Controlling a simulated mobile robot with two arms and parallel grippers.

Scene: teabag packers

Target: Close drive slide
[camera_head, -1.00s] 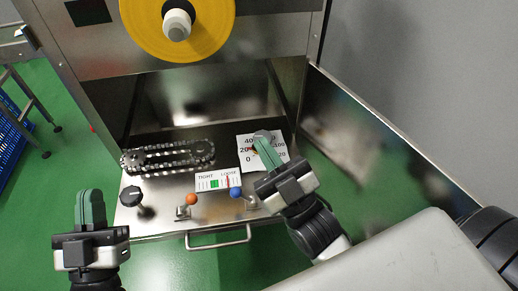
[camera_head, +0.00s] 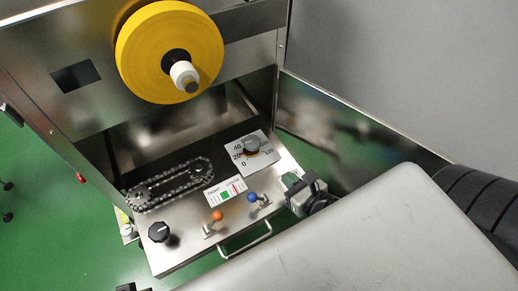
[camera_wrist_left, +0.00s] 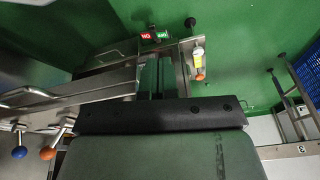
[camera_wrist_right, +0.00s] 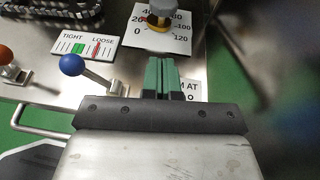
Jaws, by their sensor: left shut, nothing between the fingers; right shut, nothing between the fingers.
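The drive slide (camera_head: 185,250) is a metal drawer pulled out from under the machine, with a front handle (camera_head: 248,240). It carries a chain (camera_head: 172,184), a black knob (camera_head: 159,232), an orange lever (camera_head: 216,215), a blue lever (camera_head: 252,197) and a grey dial (camera_head: 252,146). My right gripper (camera_head: 292,181) is shut and empty at the slide's right edge; contact cannot be told. In the right wrist view its green fingers (camera_wrist_right: 161,75) point toward the dial. My left gripper (camera_wrist_left: 158,75) is shut and empty, seen in its wrist view near metal parts.
A yellow roll (camera_head: 168,52) hangs on the machine front above the slide. A metal panel (camera_head: 340,135) stands open at the right. The left wrist view shows a blue crate (camera_wrist_left: 309,70) and another orange-balled lever (camera_wrist_left: 200,75).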

